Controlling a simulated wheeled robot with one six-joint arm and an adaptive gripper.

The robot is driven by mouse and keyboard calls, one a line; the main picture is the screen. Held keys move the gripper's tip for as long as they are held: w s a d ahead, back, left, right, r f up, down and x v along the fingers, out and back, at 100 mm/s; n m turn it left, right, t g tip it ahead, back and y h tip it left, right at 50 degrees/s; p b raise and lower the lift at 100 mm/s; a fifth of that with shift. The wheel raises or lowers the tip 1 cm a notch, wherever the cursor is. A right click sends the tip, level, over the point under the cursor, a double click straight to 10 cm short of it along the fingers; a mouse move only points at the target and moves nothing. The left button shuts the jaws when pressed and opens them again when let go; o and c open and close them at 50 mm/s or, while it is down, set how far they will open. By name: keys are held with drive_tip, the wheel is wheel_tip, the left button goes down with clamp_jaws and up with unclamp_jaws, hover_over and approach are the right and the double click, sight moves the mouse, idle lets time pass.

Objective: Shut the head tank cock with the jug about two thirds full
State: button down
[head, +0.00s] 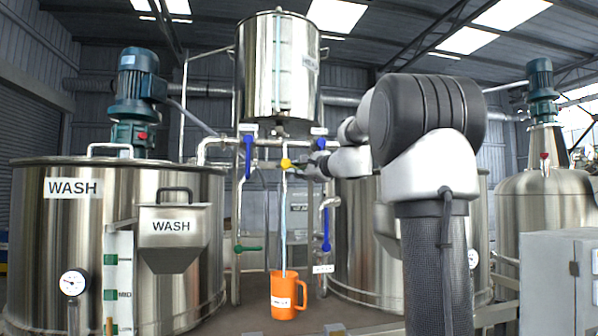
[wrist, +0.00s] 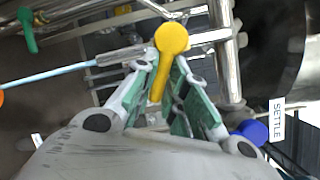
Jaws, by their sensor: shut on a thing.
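The steel head tank (head: 278,75) hangs at the top middle in the head view. Below it is the yellow-handled cock (head: 286,163), which also shows in the wrist view (wrist: 172,40). My gripper (head: 303,165) reaches it from the right. In the wrist view its fingers (wrist: 162,82) are shut on the yellow handle, one on each side. A pale stream (head: 284,220) runs down from the spout into the orange jug (head: 284,292), which stands upright below. The liquid level inside the jug is hidden. In the wrist view the stream (wrist: 50,76) leaves the spout leftward.
Blue-handled valves (head: 247,157) (head: 326,232) and a green-handled valve (head: 248,248) sit on pipes around the cock. A large WASH tank (head: 115,240) stands left; another steel tank (head: 360,250) stands behind my arm. A grey box (head: 545,280) is at the right.

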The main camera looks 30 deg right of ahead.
wheel_tip(320, 180, up, 2)
drive_tip(key=n+g, duration=0.1)
drive_tip(key=n, duration=0.1)
drive_tip(key=n+g+h, duration=0.1)
drive_tip(key=n, duration=0.1)
drive_tip(key=shift+d+n, duration=0.15)
drive_tip(key=shift+n, duration=0.25)
drive_tip(key=c, duration=1.5)
unclamp_jaws()
drive_tip(key=shift+o, duration=0.2)
drive_tip(key=v, duration=1.2)
